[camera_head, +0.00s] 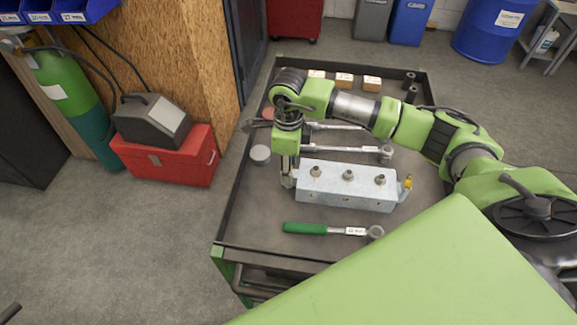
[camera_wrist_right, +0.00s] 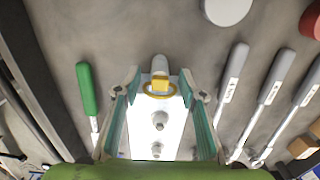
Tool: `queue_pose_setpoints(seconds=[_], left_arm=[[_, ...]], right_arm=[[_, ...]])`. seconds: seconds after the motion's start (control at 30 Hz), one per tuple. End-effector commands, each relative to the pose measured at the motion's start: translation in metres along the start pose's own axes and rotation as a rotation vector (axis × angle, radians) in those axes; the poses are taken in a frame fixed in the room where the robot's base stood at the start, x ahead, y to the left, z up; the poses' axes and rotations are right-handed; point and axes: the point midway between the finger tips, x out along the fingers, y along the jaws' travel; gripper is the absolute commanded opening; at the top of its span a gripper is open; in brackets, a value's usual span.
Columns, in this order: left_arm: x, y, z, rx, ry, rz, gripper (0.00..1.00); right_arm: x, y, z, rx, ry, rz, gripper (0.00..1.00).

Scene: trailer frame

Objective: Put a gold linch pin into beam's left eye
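The pale grey beam (camera_head: 345,187) lies on the cart with several round bosses on top. A gold linch pin (camera_head: 407,182) sits at the eye on its right end. My right gripper (camera_head: 288,180) is over the beam's left end and hides the left eye in the head view. In the right wrist view, another gold linch pin (camera_wrist_right: 160,87) shows its ring at the grey left eye (camera_wrist_right: 159,64) of the beam. My right gripper's fingers (camera_wrist_right: 160,74) stand apart on both sides of it, with gaps. How deep the pin sits cannot be told. My left gripper is not in view.
A green-handled ratchet (camera_head: 305,229) lies in front of the beam, and wrenches (camera_head: 340,149) lie behind it. A grey disc (camera_head: 260,154) is left of it. Small boxes (camera_head: 344,81) stand at the back. The cart's raised rim (camera_head: 234,190) borders the left side.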

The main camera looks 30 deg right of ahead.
Motion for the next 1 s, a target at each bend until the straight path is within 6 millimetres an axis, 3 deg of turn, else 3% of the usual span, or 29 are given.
queue_pose_setpoints(seconds=[0.33,0.47,0.8,1.0], left_arm=[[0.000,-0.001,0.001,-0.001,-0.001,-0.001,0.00],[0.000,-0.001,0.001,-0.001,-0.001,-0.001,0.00],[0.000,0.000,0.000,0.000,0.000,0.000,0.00],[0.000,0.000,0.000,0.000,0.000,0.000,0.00]], right_arm=[[-0.001,0.000,0.000,0.000,0.000,0.000,0.46],[-0.010,0.000,0.001,-0.001,-0.003,-0.001,0.46],[-0.078,-0.001,0.001,-0.001,-0.004,-0.004,0.46],[-0.109,-0.001,0.001,0.000,-0.002,-0.002,0.46]])
